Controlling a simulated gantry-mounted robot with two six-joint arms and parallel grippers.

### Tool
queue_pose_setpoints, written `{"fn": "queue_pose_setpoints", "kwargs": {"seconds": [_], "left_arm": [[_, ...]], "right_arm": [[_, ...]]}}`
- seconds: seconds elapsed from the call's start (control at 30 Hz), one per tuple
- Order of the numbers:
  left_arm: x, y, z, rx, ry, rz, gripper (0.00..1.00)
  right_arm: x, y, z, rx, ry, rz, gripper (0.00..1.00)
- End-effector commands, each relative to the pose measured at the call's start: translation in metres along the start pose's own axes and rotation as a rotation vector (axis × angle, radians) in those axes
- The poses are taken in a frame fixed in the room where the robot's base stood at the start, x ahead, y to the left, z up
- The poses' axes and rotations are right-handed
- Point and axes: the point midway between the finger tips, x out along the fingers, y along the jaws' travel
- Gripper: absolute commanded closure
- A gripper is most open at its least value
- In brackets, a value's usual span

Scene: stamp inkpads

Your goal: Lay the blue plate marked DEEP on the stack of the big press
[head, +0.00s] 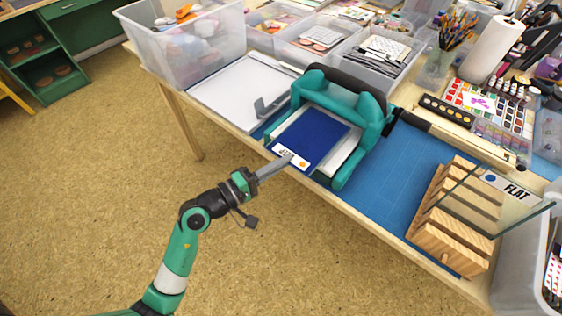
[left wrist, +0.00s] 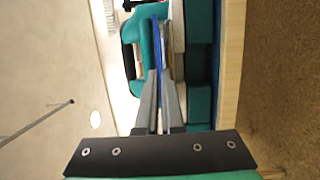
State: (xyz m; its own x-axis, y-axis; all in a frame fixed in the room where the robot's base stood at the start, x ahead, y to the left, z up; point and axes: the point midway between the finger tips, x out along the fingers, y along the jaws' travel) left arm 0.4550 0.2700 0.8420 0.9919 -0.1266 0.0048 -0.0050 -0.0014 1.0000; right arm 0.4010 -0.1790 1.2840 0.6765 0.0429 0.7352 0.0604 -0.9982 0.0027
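The blue plate marked DEEP (head: 313,136) is over the bed of the teal press (head: 370,108), its label toward the front edge of the table. White layers of the stack (head: 345,158) show beside it. My left gripper (head: 289,160) reaches in from the front and is closed on the plate's front edge by the label. In the left wrist view the plate (left wrist: 156,44) shows edge-on as a thin blue strip between the fingers (left wrist: 160,80). I cannot tell whether the plate touches the stack. My right gripper is not in view.
A wooden rack (head: 440,232) at the right holds a clear plate marked FLAT (head: 505,190). A blue mat (head: 400,180) lies between press and rack, mostly clear. A white board (head: 235,95) lies left of the press. Plastic bins (head: 190,50) stand behind.

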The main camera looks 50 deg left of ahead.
Motion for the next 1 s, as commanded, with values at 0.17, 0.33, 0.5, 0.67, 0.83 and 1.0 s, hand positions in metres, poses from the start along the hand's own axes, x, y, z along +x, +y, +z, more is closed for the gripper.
{"fn": "queue_pose_setpoints", "kwargs": {"seconds": [0.17,0.33,0.5,0.67,0.83,1.0], "left_arm": [[0.0,-0.003,0.0,0.0,0.0,0.0,1.0],[0.0,-0.0056,0.0,0.0,0.0,0.0,1.0],[0.0,-0.0076,0.0,0.0,0.0,0.0,1.0],[0.0,-0.0076,0.0,0.0,0.0,0.0,1.0],[0.0,-0.0076,0.0,0.0,0.0,0.0,0.85],[0.0,-0.0076,0.0,0.0,0.0,0.0,0.61]], "right_arm": [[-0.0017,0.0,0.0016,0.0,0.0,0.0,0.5],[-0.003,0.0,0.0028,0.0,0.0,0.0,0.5],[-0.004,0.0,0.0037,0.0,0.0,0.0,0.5],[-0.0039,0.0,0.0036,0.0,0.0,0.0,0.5],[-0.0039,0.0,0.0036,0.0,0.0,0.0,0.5],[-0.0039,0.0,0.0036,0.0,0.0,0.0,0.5]]}}
